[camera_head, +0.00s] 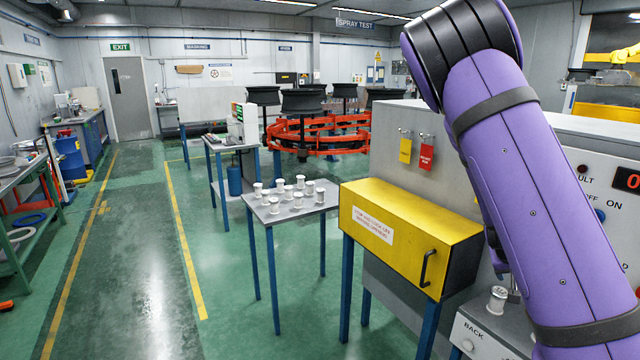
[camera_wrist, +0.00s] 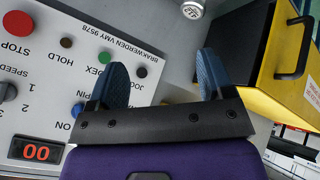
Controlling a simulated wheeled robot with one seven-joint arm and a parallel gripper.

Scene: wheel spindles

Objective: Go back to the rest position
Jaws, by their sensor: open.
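My gripper (camera_wrist: 162,82) shows in the wrist view with its two blue fingers spread apart and nothing between them. It is in front of a white control panel (camera_wrist: 60,20) with a red STOP button, a knob and a red display. In the head view my purple arm covers much of the right side, and the gripper itself is out of sight there. A white spool-shaped part (camera_head: 497,299) stands upright on a grey surface beside the machine. The top of a similar round part (camera_wrist: 193,9) shows at the upper edge of the wrist view.
A yellow box (camera_head: 400,232) with a black handle juts out beside my arm. A small table (camera_head: 262,214) holds several white spools. The green floor on the left is mostly clear.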

